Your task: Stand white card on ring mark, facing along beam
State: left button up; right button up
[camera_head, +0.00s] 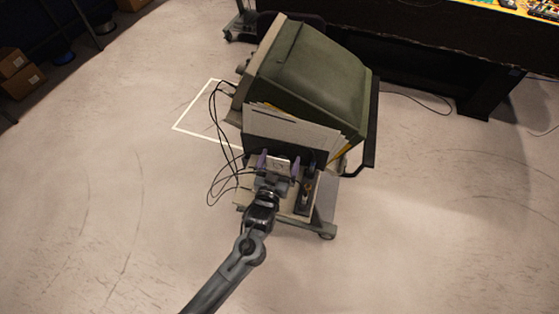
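My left gripper (279,163) reaches up from the bottom of the head view to the front of a cart-mounted enclosure (312,70). Its two purple fingers stand apart. A small pale patch shows between them; I cannot tell whether it is the white card or part of the enclosure. I cannot make out the ring mark or the beam. My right gripper is not in view.
Black cables (217,130) hang at the cart's left side. A black-draped table (430,60) is at the back right, and cardboard boxes (20,75) are at the far left. The floor around is mostly clear.

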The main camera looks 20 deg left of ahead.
pick_arm(q)
jog(key=shift+r, duration=0.25)
pick_arm(e)
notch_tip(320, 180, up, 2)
jog(key=shift+p, duration=1)
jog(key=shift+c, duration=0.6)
pick_arm(q)
jog(key=s+a+f+m+g+h, duration=0.1)
jog(key=s+g, duration=0.6)
jog(key=s, duration=0.8)
jog(key=s+a+f+m+g+h, duration=0.1)
jog(key=s+g, duration=0.6)
jog(key=s, duration=0.9)
jog(key=a+f+m, duration=0.1)
jog(key=a, duration=0.1)
jog(key=shift+s+a+f, duration=0.2)
jog(key=shift+a+f, duration=0.1)
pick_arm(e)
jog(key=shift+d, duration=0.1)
pick_arm(q)
jog(key=shift+s+a, duration=0.1)
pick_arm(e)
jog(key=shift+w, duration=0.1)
